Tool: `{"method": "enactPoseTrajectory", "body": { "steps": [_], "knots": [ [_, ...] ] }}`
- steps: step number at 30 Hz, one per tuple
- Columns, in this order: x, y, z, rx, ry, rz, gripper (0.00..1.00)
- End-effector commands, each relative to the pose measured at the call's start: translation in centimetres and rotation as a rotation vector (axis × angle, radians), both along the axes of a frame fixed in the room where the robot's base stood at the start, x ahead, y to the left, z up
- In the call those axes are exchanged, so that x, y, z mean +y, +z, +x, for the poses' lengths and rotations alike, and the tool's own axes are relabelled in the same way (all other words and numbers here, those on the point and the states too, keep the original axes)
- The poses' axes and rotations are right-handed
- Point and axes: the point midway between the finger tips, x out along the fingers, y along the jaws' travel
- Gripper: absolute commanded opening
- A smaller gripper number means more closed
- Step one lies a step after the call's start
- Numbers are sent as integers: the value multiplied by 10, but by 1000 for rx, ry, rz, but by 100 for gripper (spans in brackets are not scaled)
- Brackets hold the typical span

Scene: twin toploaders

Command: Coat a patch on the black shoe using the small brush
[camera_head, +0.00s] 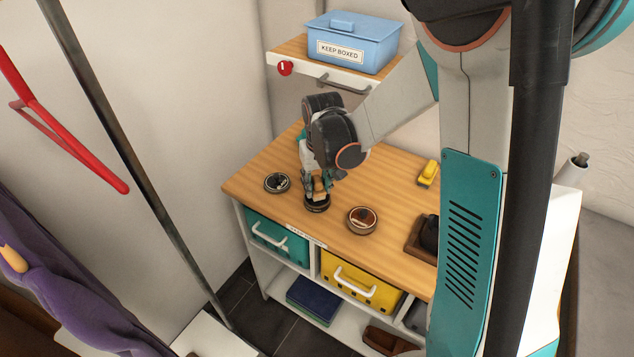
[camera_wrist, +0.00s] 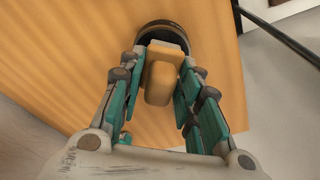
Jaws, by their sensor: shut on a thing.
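My gripper (camera_head: 319,186) is shut on the small brush (camera_wrist: 160,82), which has a light wooden body. In the wrist view my fingers close on both sides of it. The brush is right over a round dark tin (camera_head: 317,207), which also shows in the wrist view (camera_wrist: 152,28). Bristles are hidden, and I cannot tell whether they touch inside the tin. The black shoe (camera_head: 430,232) is in a brown tray (camera_head: 414,241) at the right of the wooden worktop, partly hidden by my arm.
A dark tin (camera_head: 277,183) stands left of the brush and a brown-topped tin (camera_head: 361,220) right of it. A yellow brush-like object (camera_head: 428,173) lies at the back right. A blue box (camera_head: 352,43) sits on a shelf. Teal (camera_head: 276,241) and yellow (camera_head: 358,283) bins are below.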

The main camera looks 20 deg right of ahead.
Motion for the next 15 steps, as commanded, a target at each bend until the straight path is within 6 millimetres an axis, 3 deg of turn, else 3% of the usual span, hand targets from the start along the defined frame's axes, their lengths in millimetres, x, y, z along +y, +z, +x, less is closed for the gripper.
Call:
{"method": "enactPoseTrajectory", "body": {
  "steps": [15],
  "knots": [
    [0,-6,0,0,0,0,12]
  ]
}}
